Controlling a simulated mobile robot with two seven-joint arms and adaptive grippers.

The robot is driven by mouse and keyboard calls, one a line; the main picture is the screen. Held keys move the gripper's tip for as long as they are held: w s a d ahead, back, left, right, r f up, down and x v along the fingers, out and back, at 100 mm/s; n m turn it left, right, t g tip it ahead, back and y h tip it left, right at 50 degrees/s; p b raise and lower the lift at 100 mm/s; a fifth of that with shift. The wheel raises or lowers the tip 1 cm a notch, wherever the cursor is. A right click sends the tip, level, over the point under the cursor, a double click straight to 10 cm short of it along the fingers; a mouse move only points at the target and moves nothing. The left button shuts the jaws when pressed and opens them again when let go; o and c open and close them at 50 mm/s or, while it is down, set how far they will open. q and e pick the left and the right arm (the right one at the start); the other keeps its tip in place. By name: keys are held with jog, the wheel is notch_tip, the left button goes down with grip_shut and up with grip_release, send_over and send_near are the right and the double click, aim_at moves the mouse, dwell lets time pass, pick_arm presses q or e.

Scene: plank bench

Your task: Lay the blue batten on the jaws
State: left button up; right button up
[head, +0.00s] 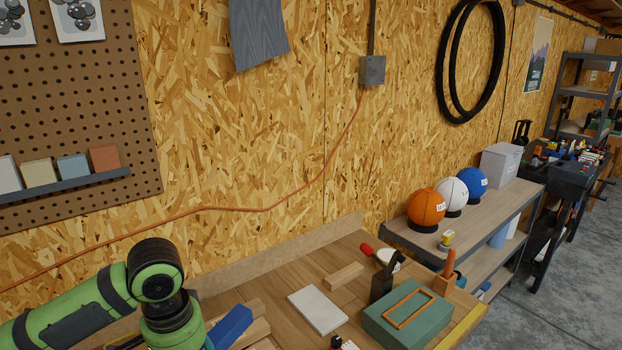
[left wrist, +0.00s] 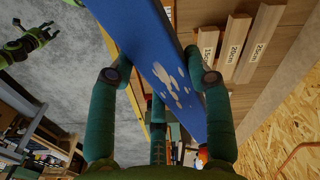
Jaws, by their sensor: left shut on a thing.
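The blue batten (head: 230,326) shows at the lower edge of the head view, beside my left wrist. In the left wrist view the batten (left wrist: 165,65) is long, with pale worn patches on its face. My left gripper (left wrist: 158,74) is shut on it, with fingers on both sides. In the head view my left arm hides most of this gripper. My right gripper (left wrist: 22,46) shows small at the upper left of the left wrist view, away from the batten; its opening is unclear. I cannot make out the jaws for certain in either view.
Wooden pieces with length labels (left wrist: 235,48) lie on the bench in the left wrist view. In the head view, a pale flat slab (head: 318,310), a wooden block (head: 343,276), a black upright item (head: 382,282) and a green box (head: 385,322) occupy the bench. The wall stands close behind.

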pick_arm(q)
jog(key=s+f+n+b, duration=0.2)
jog(key=f+n+b, duration=0.1)
jog(key=f+b, duration=0.2)
jog(key=s+d+f+n+b, duration=0.1)
jog(key=s+f+n+b, duration=0.1)
jog(key=f+b, duration=0.4)
jog(key=shift+d+f+n+b, duration=0.15)
jog(key=shift+f+n+b, duration=0.15)
jog(key=shift+f+n, duration=0.3)
pick_arm(e)
notch_tip(320, 180, down, 12)
jog(key=shift+a+r, duration=0.15)
jog(key=shift+r, duration=0.05)
jog(key=shift+s, duration=0.1)
